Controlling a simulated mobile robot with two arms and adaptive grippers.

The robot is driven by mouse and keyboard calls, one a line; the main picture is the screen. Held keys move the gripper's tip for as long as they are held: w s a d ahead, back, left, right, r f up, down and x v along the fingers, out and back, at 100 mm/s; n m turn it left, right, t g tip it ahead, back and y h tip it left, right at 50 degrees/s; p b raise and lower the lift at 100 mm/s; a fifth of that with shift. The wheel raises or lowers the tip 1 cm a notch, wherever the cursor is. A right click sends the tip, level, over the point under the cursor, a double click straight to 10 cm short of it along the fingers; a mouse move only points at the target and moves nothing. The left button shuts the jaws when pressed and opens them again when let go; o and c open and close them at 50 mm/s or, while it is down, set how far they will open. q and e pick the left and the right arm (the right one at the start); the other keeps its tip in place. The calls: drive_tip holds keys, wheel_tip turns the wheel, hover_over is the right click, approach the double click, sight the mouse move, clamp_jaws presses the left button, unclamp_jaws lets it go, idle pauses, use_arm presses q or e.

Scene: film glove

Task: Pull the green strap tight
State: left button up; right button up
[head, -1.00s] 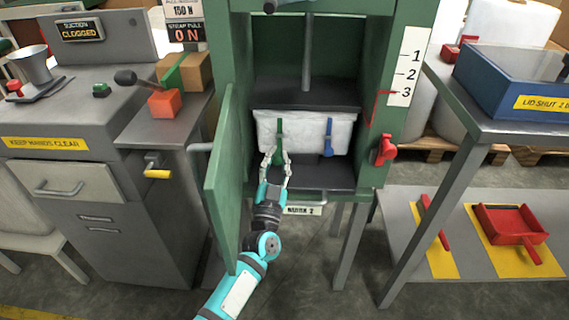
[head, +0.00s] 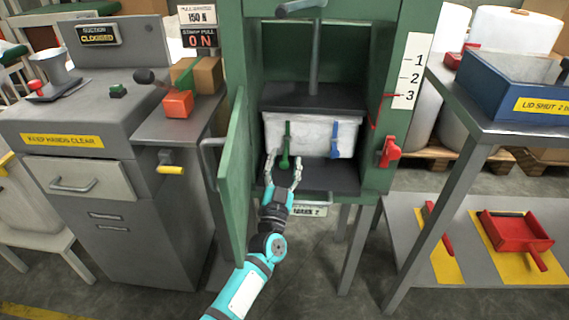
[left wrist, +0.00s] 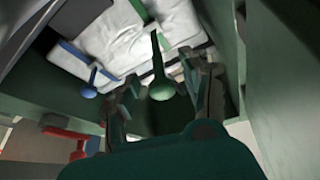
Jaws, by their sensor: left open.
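The green strap (head: 287,144) hangs down the front of a white wrapped bale (head: 311,136) inside the open green press. Its lower end is a rounded green tab, which shows large in the left wrist view (left wrist: 160,86). My left gripper (head: 284,166) is open in front of the bale, with its fingers spread to either side of the tab. In the left wrist view the fingers (left wrist: 165,98) stand apart and I see no grip on the tab. A blue strap (head: 334,140) hangs to the right of the green one. My right gripper is not in view.
The green door (head: 235,180) stands open just left of my left arm. A red handle (head: 389,152) sits on the press's right post. A grey table (head: 500,130) stands at right.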

use_arm(q)
drive_tip(key=v, duration=1.2)
idle(0.3)
